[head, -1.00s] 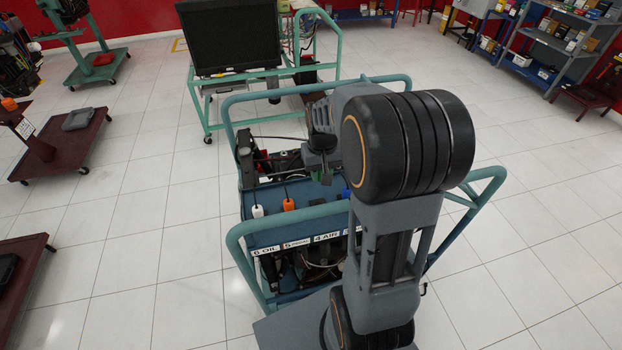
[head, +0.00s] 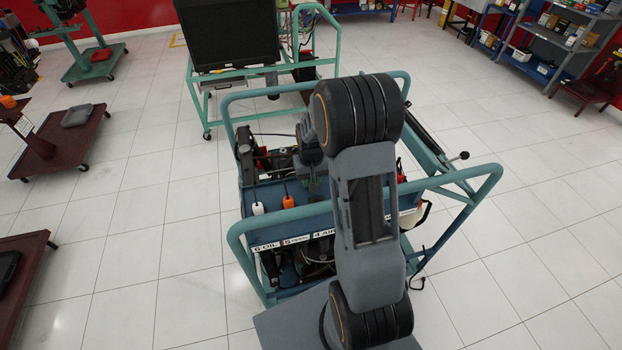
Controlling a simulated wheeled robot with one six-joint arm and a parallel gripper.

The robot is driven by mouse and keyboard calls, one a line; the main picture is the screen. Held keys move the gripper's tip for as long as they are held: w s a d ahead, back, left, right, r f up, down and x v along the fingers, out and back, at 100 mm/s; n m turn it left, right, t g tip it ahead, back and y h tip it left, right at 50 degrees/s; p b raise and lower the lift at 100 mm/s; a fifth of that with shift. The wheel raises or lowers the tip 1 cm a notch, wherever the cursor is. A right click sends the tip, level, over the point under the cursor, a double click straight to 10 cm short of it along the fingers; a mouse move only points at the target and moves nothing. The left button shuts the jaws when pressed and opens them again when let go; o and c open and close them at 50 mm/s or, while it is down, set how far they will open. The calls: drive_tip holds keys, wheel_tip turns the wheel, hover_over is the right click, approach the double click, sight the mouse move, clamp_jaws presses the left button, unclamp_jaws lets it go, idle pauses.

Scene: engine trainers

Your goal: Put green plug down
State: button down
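My gripper (head: 313,178) points down over the blue panel of the engine trainer cart (head: 272,236), just right of the orange plug. A small bit of green, the green plug (head: 314,187), shows between its fingertips and has moved along with them. My arm hides much of the gripper and the panel to its right. I cannot tell whether the plug touches the panel. A white plug (head: 258,208) and an orange plug (head: 288,201) stand on the panel to the left.
Teal rails (head: 275,222) of the cart run in front of and around the panel. Labels (head: 294,241) line its front edge. Another teal cart with a black screen (head: 228,35) stands behind. Dark red stands (head: 72,140) are at the left.

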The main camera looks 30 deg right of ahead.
drive_tip(key=shift+f, duration=0.2)
drive_tip(key=c, duration=0.9)
unclamp_jaws()
drive_tip(key=shift+o, duration=0.2)
drive_tip(key=shift+r, duration=0.1)
